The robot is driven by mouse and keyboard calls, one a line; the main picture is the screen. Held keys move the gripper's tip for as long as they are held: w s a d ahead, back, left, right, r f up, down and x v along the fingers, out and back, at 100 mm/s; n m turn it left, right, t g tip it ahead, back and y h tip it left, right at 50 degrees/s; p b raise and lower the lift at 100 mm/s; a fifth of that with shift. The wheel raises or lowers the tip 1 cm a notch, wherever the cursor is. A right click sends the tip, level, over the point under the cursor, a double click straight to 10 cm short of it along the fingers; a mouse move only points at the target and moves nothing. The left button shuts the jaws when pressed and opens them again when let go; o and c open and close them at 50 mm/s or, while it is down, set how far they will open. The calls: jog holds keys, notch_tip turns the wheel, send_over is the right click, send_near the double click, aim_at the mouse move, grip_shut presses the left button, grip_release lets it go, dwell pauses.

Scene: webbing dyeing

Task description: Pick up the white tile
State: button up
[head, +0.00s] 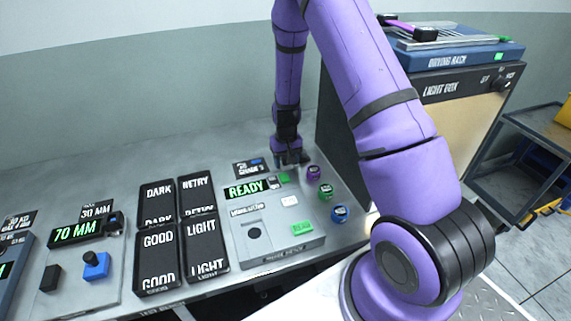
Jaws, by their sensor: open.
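A small white tile (289,201) appears to lie on top of the grey instrument (278,256) with the green READY display, right of its dark round port. My gripper (291,159) points down at the back edge of that instrument, behind the tile and apart from it. Its fingers are small in view; it is open, and I see nothing between them.
Purple (314,172), green (326,191) and blue (340,213) round pieces stand to the right. Black labelled trays (158,211) lie to the left, beside a 70 MM gauge (84,262). A tall light box (462,88) stands at the right.

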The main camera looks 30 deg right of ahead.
jog(key=c, duration=1)
jog(key=shift+r, duration=0.1)
